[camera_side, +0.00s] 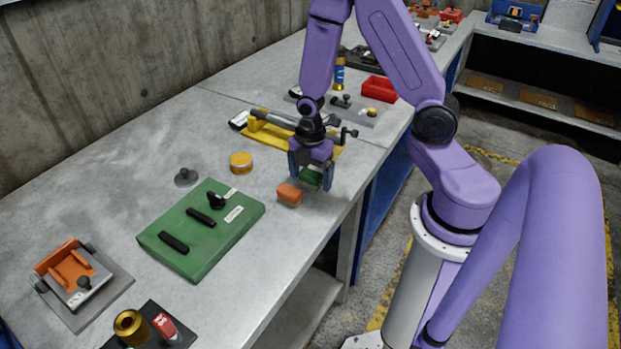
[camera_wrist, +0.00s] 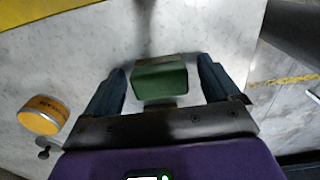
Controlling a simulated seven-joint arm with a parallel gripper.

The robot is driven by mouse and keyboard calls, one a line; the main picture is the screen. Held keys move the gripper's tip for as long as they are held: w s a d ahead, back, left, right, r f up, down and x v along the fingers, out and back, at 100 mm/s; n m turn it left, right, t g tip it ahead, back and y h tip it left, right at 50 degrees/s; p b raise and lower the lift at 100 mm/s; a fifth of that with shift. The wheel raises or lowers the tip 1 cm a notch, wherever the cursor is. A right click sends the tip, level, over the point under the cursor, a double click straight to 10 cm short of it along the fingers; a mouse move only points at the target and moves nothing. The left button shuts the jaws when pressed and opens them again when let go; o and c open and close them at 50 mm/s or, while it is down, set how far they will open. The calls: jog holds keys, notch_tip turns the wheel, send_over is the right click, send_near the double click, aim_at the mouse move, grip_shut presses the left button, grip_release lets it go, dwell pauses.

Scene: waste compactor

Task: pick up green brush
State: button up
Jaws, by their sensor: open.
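The green brush (camera_wrist: 160,78) is a small block on the grey bench top, near the bench's front edge. In the wrist view it lies between the two fingers of my gripper (camera_wrist: 161,75), with a gap on each side. In the side view my gripper (camera_side: 311,180) points down over the green brush (camera_side: 312,177), with one finger to its left and one to its right. The gripper is open and holds nothing. The fingers partly hide the brush in the side view.
An orange block (camera_side: 289,194) lies close beside the gripper. A yellow round tin (camera_side: 241,163) stands to the left, and a yellow tray (camera_side: 265,136) with a tool lies behind. A green board (camera_side: 187,241) with black handles is at front left. The bench edge is close on the right.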

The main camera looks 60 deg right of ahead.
aim_at(311, 173)
jog(key=c, duration=1.1)
jog(key=shift+r, duration=0.1)
jog(key=shift+r, duration=4.95)
jog(key=o, duration=0.5)
jog(key=c, duration=0.3)
